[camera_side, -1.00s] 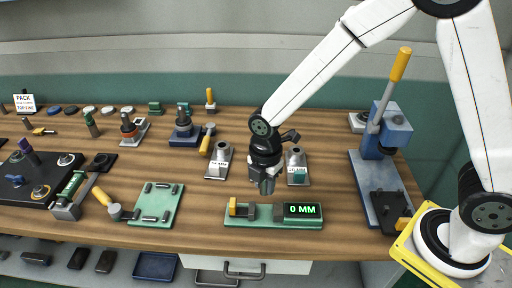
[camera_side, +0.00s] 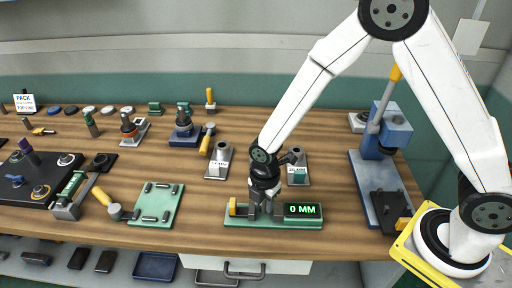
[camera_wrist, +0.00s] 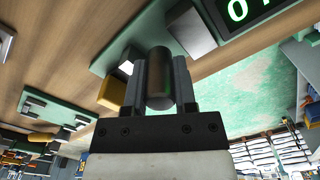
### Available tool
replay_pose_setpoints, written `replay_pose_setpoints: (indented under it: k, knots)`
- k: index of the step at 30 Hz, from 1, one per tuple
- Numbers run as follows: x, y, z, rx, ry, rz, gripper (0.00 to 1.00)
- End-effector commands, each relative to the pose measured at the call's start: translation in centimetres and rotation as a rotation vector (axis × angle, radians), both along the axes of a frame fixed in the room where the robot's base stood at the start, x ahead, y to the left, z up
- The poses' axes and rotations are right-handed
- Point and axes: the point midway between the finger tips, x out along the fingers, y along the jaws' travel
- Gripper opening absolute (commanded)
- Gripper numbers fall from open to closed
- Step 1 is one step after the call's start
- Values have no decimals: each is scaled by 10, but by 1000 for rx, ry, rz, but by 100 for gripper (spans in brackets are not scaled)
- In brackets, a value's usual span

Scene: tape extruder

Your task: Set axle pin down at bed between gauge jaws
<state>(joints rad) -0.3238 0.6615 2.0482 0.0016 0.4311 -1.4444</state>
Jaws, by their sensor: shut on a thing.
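My gripper (camera_side: 264,208) is down at the green digital gauge (camera_side: 240,223), its fingers low over the bed beside the display. In the wrist view my gripper (camera_wrist: 160,82) is shut on the axle pin (camera_wrist: 160,75), a dark grey cylinder lying between the two fingers. The gauge's yellow-tipped jaw (camera_side: 233,208) is left of my fingers, and the display (camera_side: 302,211), reading 0 MM, is right of them. In the wrist view a grey jaw block (camera_wrist: 190,32) and the yellow piece (camera_wrist: 113,93) flank the pin. Whether the pin touches the bed is hidden.
Two grey stands with labels (camera_side: 219,162) (camera_side: 298,168) are behind the gauge. A blue lever press (camera_side: 385,150) is at right. A green plate with several pins (camera_side: 156,205) lies at left. The table's front edge is just before the gauge.

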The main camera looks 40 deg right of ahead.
Motion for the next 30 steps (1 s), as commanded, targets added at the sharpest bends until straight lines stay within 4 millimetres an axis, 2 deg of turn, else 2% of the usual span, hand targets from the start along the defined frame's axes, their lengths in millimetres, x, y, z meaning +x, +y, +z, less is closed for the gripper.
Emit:
replay_pose_setpoints:
  k: [9,20,21,23,24,25,30]
  knots:
    - [0,0,-14,0,0,0,0]
    - [0,0,-16,0,0,0,0]
    - [0,0,-16,0,0,0,38]
    - [0,0,-16,0,0,0,57]
    - [0,0,-16,0,0,0,69]
    - [0,0,-16,0,0,0,76]
    - [0,0,-16,0,0,0,76]
